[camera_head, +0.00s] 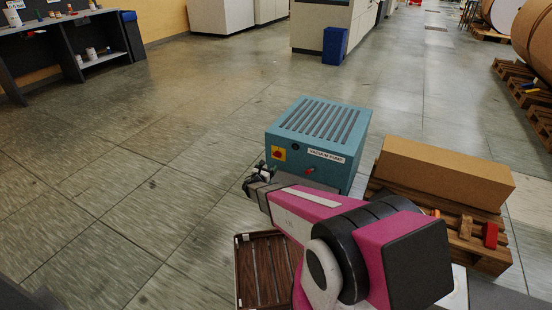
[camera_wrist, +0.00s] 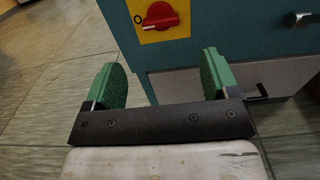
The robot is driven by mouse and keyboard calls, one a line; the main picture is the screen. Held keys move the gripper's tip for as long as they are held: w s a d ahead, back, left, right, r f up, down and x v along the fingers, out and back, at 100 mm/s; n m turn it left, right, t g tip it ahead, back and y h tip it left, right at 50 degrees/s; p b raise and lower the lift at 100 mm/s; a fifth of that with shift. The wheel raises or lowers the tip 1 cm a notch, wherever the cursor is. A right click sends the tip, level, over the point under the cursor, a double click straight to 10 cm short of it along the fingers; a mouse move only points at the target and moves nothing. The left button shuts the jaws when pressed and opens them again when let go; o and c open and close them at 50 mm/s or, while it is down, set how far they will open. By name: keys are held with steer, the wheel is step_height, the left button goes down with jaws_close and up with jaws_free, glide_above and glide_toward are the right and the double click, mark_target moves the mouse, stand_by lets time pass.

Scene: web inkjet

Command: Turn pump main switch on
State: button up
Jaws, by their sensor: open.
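The vacuum pump (camera_head: 318,140) is a teal box with a slotted top, standing on the floor at the centre of the head view. Its main switch (camera_head: 278,153) is a red knob on a yellow plate at the front left. In the wrist view the red switch (camera_wrist: 160,16) shows close up at the top, with its handle lying about level and an "O" mark to its left. My gripper (camera_wrist: 163,80) is open and empty, its green fingers apart below the switch and not touching it. In the head view my gripper (camera_head: 258,180) is just below and left of the switch.
A second red handle (camera_head: 309,170) sits on the pump front; a metal handle (camera_wrist: 299,19) shows in the wrist view. A brown box (camera_head: 445,170) on a wooden pallet stands right. A slatted brown crate (camera_head: 262,272) lies below my arm. The floor at left is clear.

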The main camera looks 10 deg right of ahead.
mark_target(277, 155)
steer(key=x, duration=1)
steer(key=shift+s, duration=0.1)
steer(key=c, duration=0.9)
